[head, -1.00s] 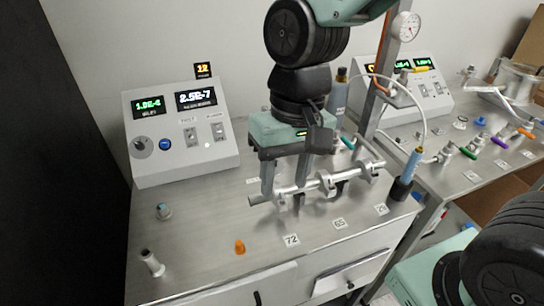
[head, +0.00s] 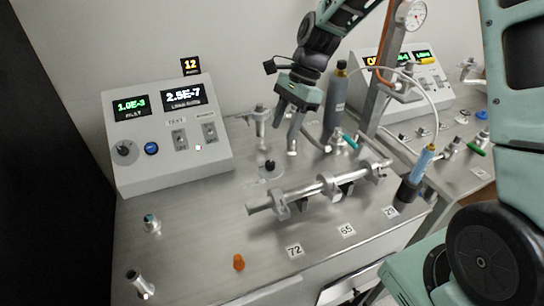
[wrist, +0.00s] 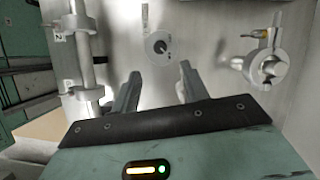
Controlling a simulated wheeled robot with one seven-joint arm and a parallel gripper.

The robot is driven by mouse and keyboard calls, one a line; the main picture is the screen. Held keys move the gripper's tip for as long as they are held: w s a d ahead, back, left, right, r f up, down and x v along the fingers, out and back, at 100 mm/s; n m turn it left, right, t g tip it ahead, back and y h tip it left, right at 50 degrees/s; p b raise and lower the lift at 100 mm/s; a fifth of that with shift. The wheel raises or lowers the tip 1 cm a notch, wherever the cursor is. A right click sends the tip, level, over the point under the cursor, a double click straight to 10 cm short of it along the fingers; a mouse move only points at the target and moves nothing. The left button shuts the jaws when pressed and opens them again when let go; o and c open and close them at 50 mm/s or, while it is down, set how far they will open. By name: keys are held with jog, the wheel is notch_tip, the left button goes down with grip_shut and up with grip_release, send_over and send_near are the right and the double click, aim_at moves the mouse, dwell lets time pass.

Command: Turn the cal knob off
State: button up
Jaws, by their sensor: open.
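A small black knob (head: 270,164) on a pale round plate stands on the metal bench, behind the long pipe. The same knob (wrist: 160,46) shows in the wrist view just beyond the fingertips, roughly between them. A dark round knob (head: 124,149) is on the sloped front of the left console, beside a blue button. I cannot read which knob is labelled cal. My gripper (head: 285,138) is open and empty, raised above the bench behind the pipe. In the wrist view my gripper (wrist: 160,72) has its fingers spread, apart from the knob.
The clamped silver pipe (head: 318,188) lies in front of the plate knob. A valve fitting (wrist: 267,64) stands to the right in the wrist view. A dark bottle (head: 336,105) and upright post are right of my gripper. The bench's front left holds small fittings and an orange cap (head: 239,262).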

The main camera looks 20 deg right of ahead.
aim_at(270, 162)
jog(key=x, duration=1)
jog(key=shift+s+p, duration=0.1)
jog(key=shift+p, duration=0.2)
grip_shut()
